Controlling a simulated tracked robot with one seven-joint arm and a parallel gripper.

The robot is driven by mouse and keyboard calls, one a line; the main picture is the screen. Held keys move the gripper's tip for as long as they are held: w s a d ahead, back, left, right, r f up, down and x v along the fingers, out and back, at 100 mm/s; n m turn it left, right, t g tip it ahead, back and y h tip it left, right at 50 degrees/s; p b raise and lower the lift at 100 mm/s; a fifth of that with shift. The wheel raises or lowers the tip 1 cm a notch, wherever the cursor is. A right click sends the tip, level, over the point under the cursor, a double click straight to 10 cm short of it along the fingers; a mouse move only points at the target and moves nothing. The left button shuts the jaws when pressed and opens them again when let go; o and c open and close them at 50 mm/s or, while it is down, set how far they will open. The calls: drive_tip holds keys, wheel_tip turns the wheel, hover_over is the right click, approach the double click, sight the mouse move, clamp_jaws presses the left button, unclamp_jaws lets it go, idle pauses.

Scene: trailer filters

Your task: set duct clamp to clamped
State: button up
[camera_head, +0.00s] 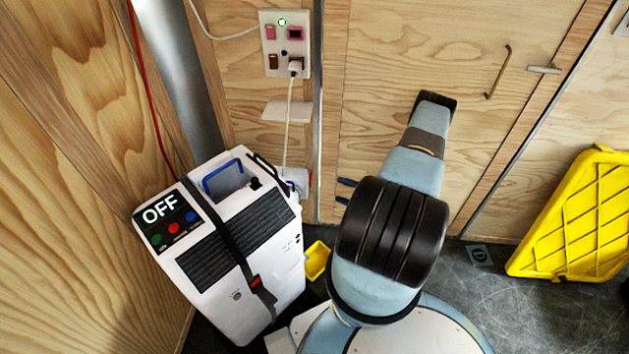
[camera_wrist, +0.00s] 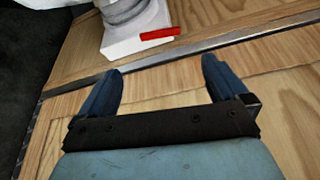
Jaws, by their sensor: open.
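The duct clamp shows in the wrist view as a white base plate (camera_wrist: 125,46) with a red lever (camera_wrist: 160,34) along its edge. A grey round duct collar (camera_wrist: 128,10) rises from the plate. In the head view the white fitting (camera_head: 297,178) sits low by the wall, behind the white machine, and is small and partly hidden. My gripper (camera_wrist: 160,68) is open and empty, its two dark blue fingers apart and pointing toward the fitting without visible contact. In the head view my gripper (camera_head: 343,191) shows only its dark fingertips, left of my arm.
A white machine (camera_head: 235,270) reading OFF, with a black strap and blue handle, stands left. A wall socket panel (camera_head: 285,45) has a plugged cord. A yellow tray (camera_head: 317,260) lies on the floor; a yellow panel (camera_head: 575,220) leans at right. Floor between is open.

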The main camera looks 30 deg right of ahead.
sight(311, 179)
drive_tip(key=x, duration=1.3)
drive_tip(key=shift+w, duration=0.25)
drive_tip(key=shift+c, duration=0.5)
drive_tip(key=c, duration=1.2)
drive_tip(key=shift+a, duration=0.1)
drive_tip(key=shift+c, duration=0.2)
